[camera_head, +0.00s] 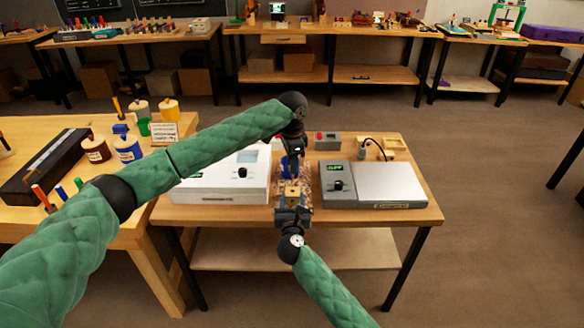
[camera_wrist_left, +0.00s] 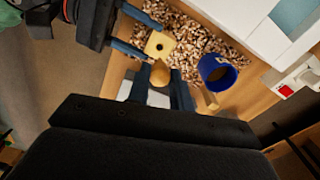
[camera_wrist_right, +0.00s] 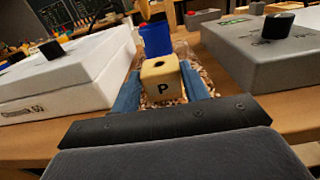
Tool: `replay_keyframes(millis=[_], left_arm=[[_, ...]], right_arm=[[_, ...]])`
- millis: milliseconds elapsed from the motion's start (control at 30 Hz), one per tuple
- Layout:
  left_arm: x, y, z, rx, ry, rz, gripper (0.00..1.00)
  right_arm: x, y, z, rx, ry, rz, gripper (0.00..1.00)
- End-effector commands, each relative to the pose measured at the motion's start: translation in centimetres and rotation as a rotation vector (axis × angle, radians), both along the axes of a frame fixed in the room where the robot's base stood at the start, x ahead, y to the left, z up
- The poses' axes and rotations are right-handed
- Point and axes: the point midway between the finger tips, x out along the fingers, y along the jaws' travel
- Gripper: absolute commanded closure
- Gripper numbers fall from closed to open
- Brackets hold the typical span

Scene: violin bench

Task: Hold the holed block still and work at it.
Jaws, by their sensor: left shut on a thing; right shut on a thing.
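The holed block (camera_wrist_right: 162,82) is a pale wooden cube with a dark round hole in its top and a "P" on one face. It also shows in the left wrist view (camera_wrist_left: 157,44) and in the head view (camera_head: 293,190). My right gripper (camera_head: 292,198) is shut on it from the near side, a blue finger on each side. My left gripper (camera_wrist_left: 161,86) is shut on a tan, round-ended wooden piece (camera_wrist_left: 160,74). It is above the bench, beside the block in its own view; whether they touch cannot be told. The hole looks empty.
A blue cup (camera_wrist_left: 217,71) stands close by on a patch of wood chips (camera_wrist_left: 190,42). A white device (camera_head: 225,185) stands left of the block and a grey device with a flat plate (camera_head: 392,182) stands right. The gap between them is narrow.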

Motion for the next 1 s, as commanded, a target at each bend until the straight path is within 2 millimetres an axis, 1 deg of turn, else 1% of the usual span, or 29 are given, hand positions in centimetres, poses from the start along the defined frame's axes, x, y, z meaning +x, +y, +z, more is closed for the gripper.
replay_keyframes(millis=[400,567,767,800,867,900,933,1000], left_arm=[[0.0,0.0,2.6,-0.001,0.0,0.0,1.0],[0.0,0.0,3.1,0.0,0.0,0.0,1.0],[0.0,0.0,3.1,0.0,0.0,0.0,1.0],[0.0,0.0,3.1,0.0,0.0,0.0,1.0],[0.0,0.0,3.1,0.0,0.0,0.0,1.0],[0.0,0.0,3.1,0.0,0.0,0.0,1.0],[0.0,0.0,3.1,0.0,0.0,0.0,1.0],[0.0,0.0,3.1,0.0,0.0,0.0,1.0]], right_arm=[[0.0,0.0,0.0,0.0,0.0,0.0,0.79],[0.0,0.0,0.0,0.0,0.0,0.0,0.79],[0.0,0.0,0.0,0.0,0.0,0.0,0.79],[0.0,0.0,0.0,0.0,0.0,0.0,0.53],[0.0,0.0,0.0,0.0,0.0,0.0,0.42],[0.0,0.0,0.0,0.0,0.0,0.0,0.34],[0.0,0.0,0.0,0.0,0.0,0.0,0.3],[0.0,0.0,0.0,0.0,0.0,0.0,0.3]])
